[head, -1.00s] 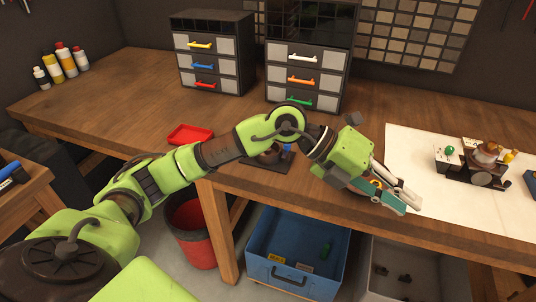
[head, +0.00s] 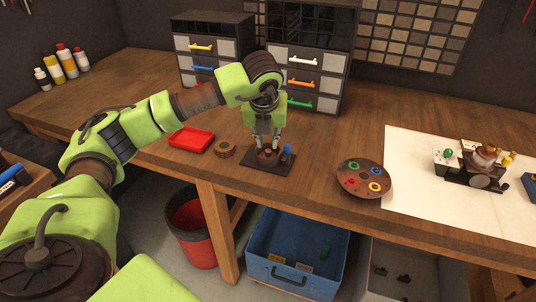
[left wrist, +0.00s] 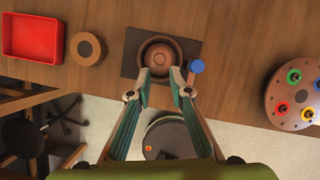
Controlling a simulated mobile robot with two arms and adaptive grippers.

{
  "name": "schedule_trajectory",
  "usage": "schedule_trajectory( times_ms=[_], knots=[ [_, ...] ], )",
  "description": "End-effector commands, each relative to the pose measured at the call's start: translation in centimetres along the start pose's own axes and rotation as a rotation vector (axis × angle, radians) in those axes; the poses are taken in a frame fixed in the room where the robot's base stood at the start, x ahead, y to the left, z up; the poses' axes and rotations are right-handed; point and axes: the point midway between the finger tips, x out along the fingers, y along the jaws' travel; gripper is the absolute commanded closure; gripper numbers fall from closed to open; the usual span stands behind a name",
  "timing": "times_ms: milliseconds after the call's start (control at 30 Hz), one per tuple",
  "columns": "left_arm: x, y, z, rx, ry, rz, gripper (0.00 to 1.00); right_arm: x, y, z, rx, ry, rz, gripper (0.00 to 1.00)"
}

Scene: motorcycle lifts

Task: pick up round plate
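A round brown plate (head: 350,184) with several coloured rings lies on the bench right of my left gripper; it shows at the right edge of the left wrist view (left wrist: 304,96). My left gripper (head: 266,147) points down over a round brown knob-like part (left wrist: 162,55) on a dark square base (head: 255,162). In the left wrist view its fingers (left wrist: 160,76) are apart, their tips overlapping the part's lower edge. I see no grip on it. My right gripper is not in view.
A blue-topped peg (head: 287,151) stands on the base. A brown ring (head: 225,149) and a red tray (head: 191,139) lie to the left. Drawer units (head: 320,62) stand behind. A small engine-like model (head: 478,165) sits on the white sheet (head: 420,205).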

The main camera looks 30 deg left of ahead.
Motion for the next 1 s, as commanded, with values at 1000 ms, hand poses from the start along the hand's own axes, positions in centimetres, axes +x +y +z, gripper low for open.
schedule_trajectory(
  times_ms=[1000],
  knots=[
    [6.6,0.1,0.7,0.002,-0.001,-0.003,1.0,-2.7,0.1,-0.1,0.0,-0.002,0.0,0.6]
  ],
)
